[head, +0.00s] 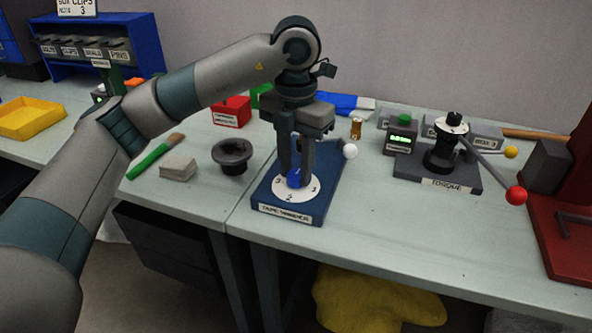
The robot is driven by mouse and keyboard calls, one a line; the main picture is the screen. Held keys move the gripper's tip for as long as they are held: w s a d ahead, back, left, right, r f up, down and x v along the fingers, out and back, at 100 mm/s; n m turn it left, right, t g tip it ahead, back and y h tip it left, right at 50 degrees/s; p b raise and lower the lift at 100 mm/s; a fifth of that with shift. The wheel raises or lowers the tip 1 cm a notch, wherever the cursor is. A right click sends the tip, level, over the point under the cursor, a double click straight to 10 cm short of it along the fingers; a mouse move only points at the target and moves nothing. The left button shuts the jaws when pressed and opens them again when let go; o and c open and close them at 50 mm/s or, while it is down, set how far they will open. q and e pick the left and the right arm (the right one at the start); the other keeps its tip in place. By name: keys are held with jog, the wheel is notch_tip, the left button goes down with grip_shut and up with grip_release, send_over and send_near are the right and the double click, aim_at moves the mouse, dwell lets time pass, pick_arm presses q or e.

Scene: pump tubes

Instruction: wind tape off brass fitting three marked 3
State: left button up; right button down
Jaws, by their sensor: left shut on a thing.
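My left gripper (294,180) reaches down over a blue block with a white round dial (291,193) on top. The dial carries numbers at its edge, 3 and 2 among them. The gripper is shut on a blue knob (295,179) at the dial's middle; the fingers partly hide it. The blue block (271,199) has a front label too small to read surely. A small brass-coloured piece (356,128) stands behind and right of the block; I cannot tell any marking on it. My right gripper is not in view.
A black flared cup (232,155), a pale stack (178,167) and a green-handled brush (155,156) lie left of the block. A torque stand (440,172) with red- and yellow-balled levers is at right. Free bench lies in front of that stand.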

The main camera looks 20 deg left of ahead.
pick_arm(q)
jog(key=shift+r+n, duration=0.1)
jog(key=shift+n, duration=0.6)
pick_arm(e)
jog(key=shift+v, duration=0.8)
pick_arm(q)
jog(key=o, duration=1)
jog(key=shift+o, duration=0.2)
